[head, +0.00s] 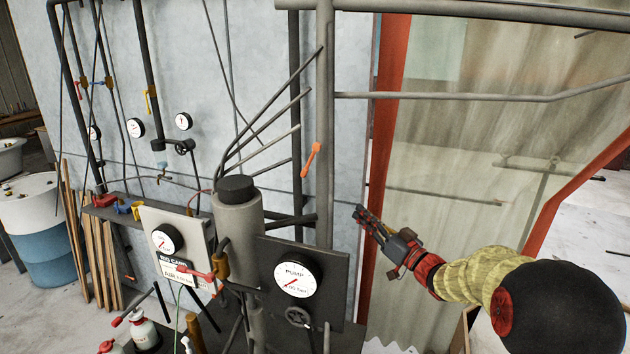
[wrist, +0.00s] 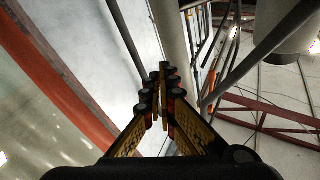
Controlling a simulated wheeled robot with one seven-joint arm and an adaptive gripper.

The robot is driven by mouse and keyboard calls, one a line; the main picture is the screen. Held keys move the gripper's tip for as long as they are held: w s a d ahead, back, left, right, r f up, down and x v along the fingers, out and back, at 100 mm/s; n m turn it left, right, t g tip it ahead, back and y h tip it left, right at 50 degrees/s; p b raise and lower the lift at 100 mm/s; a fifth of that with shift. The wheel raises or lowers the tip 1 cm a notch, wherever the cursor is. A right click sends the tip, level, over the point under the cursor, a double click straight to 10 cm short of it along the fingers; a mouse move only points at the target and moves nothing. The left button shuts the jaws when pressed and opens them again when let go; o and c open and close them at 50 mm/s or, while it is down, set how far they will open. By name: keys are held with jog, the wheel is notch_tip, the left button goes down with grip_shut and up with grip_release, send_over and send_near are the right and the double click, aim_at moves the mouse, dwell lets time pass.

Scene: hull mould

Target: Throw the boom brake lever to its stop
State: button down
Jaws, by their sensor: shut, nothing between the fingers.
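An orange lever (head: 312,159) is mounted on the vertical grey post (head: 325,80) in the head view, tilted with its upper end to the right. It looks like the boom brake lever, but I see no label on it. My gripper (head: 360,212) is to the right of the post and lower than the lever, apart from both. Its fingers are shut and empty, pointing up and left.
A pump gauge panel (head: 318,252) and a grey cylinder (head: 238,225) stand left of my gripper. Another red-handled lever (head: 195,272) is by the gauges. An orange-red frame (head: 385,120) with translucent sheeting is behind my arm. A grey pipe (head: 450,97) crosses above it.

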aim_at(305, 175)
jog(key=s+a+r+n+g+y, duration=0.3)
jog(key=s+r+n+g+y, duration=0.15)
jog(key=n+y, duration=0.2)
jog(key=shift+m+t, duration=0.35)
jog(key=shift+t, duration=0.1)
jog(key=p+x, duration=0.3)
jog(key=x, duration=1)
jog(key=shift+s+a+f+p, duration=0.1)
jog(key=shift+a+p, duration=0.1)
jog(key=shift+p, duration=0.2)
jog(key=shift+f, duration=0.1)
